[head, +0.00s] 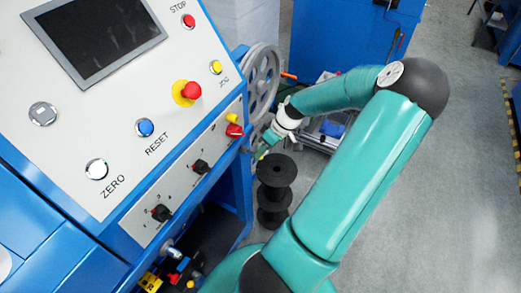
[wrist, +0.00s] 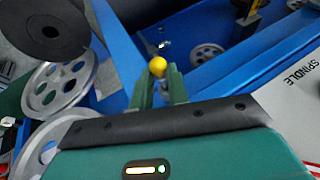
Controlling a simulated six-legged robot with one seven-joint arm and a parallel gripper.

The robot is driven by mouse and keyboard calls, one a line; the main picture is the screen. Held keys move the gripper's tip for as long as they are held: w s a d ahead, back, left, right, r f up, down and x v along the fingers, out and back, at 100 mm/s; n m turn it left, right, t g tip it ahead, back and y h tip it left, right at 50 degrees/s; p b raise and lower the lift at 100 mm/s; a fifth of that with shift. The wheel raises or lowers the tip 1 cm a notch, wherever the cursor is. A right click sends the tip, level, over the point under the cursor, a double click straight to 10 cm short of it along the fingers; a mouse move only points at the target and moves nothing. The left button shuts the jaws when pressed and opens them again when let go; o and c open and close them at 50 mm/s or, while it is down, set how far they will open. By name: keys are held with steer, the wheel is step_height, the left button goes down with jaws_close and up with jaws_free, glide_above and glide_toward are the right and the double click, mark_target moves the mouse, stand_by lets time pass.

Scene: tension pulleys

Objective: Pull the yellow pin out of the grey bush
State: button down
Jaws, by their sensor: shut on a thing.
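The yellow pin (wrist: 157,66) shows as a round yellow head at the fingertips of my gripper (wrist: 160,80) in the wrist view. The two green fingers are closed on it from either side. In the head view my gripper (head: 265,148) is at the right side of the blue machine, below the large grey pulley wheel, and a small yellow spot shows near its tip. I cannot make out the grey bush clearly, nor tell whether the pin's shaft is still inside it.
The blue machine with its white control panel (head: 130,95) fills the left. Grey pulley wheels (head: 262,82) stand close beside my gripper. Black spools (head: 277,172) stand on the floor just below. Grey floor (head: 455,170) is open at the right.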

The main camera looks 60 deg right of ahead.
steer(key=shift+s, duration=0.35)
stand_by(0.3)
steer(key=shift+s, duration=0.3)
steer(key=s, duration=0.4)
steer(key=shift+d, duration=0.25)
stand_by(0.3)
stand_by(0.6)
